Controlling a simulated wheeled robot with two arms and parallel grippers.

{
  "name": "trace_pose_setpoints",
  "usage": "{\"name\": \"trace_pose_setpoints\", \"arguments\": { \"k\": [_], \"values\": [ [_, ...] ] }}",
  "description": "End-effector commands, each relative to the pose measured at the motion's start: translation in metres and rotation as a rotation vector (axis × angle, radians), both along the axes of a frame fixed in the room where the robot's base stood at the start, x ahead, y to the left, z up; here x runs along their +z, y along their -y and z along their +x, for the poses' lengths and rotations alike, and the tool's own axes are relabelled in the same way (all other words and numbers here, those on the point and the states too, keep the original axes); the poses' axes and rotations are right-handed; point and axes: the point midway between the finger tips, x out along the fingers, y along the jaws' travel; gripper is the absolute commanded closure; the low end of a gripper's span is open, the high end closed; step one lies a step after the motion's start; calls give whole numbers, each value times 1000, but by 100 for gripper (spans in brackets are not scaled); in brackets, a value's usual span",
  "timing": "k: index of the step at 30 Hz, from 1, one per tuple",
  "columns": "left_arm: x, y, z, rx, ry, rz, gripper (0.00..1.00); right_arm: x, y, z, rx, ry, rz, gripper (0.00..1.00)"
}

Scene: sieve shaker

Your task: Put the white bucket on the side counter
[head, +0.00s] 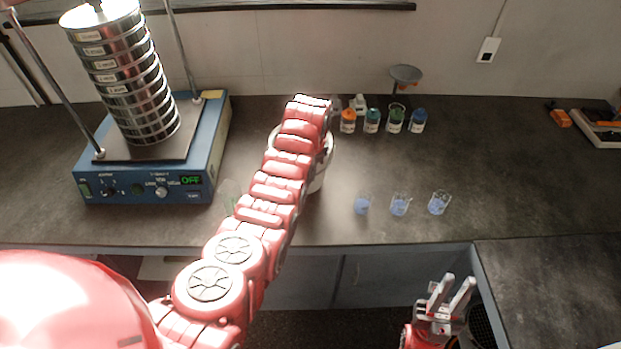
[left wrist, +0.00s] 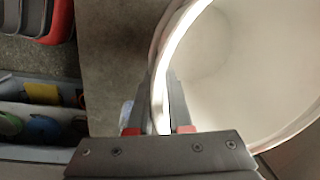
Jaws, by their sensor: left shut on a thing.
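The white bucket (head: 319,176) is over the main counter in the head view, mostly hidden behind my left arm. In the left wrist view the bucket (left wrist: 245,75) fills the right side, with its open mouth towards the camera and nothing visible inside. My left gripper (left wrist: 161,88) is shut on the bucket's rim, one finger on each side of the wall. I cannot tell if the bucket touches the counter. My right gripper (head: 458,281) is open and empty, low in front of the counter. A lower-right counter section (head: 560,290) may be the side counter; its top looks clear.
A sieve shaker (head: 150,150) with a sieve stack stands at left. Three small beakers (head: 399,204) with blue contents stand right of the bucket. Several capped jars (head: 372,121) and a balance-like dish (head: 406,74) are behind. A tray (head: 598,128) lies far right.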

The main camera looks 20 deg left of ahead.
Motion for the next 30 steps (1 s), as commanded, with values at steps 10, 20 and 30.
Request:
{"name": "trace_pose_setpoints", "arguments": {
  "k": [10,20,30],
  "values": [
    [-31,0,-3,0,-9,0,100,17,0,0,0,0,0,74],
    [-33,0,-2,0,-6,0,100,16,0,0,0,0,0,74],
    [-35,0,-2,0,-7,-1,52,15,0,0,0,1,0,74]
  ]
}}
